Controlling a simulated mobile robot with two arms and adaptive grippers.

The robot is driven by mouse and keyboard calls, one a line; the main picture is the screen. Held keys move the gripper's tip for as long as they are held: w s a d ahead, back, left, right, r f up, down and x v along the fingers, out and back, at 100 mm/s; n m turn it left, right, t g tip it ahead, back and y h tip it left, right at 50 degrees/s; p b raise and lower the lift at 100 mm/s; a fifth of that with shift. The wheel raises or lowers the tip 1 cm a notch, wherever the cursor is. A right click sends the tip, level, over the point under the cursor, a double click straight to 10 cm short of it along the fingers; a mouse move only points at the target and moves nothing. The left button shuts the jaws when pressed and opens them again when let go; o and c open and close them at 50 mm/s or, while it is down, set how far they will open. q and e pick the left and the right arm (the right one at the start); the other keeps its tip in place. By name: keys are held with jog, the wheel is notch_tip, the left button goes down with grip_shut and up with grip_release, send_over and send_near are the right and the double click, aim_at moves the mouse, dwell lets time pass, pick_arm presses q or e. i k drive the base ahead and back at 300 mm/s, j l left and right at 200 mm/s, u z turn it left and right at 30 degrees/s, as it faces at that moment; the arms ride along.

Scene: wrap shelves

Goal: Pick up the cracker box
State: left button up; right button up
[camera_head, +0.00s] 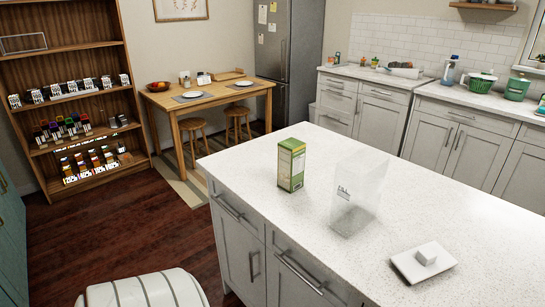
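A green and cream box (291,165), which looks like the cracker box, stands upright on the white speckled counter (290,222) of the kitchen island, near its far left part. Its printing is too small to read. Neither of my grippers shows in the head view. Nothing touches the box.
A clear bag-like container (358,199) stands right of the box. A white dish with a white block (427,254) lies at the counter's near right. A stocked wooden shelf (72,95) and a dining table (208,93) stand behind.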

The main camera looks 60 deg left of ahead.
aim_at(291, 151)
jog(key=u, duration=1.65)
jog(key=j+u, duration=0.35)
jog(key=i+l, duration=0.05)
jog(key=l, duration=0.05)
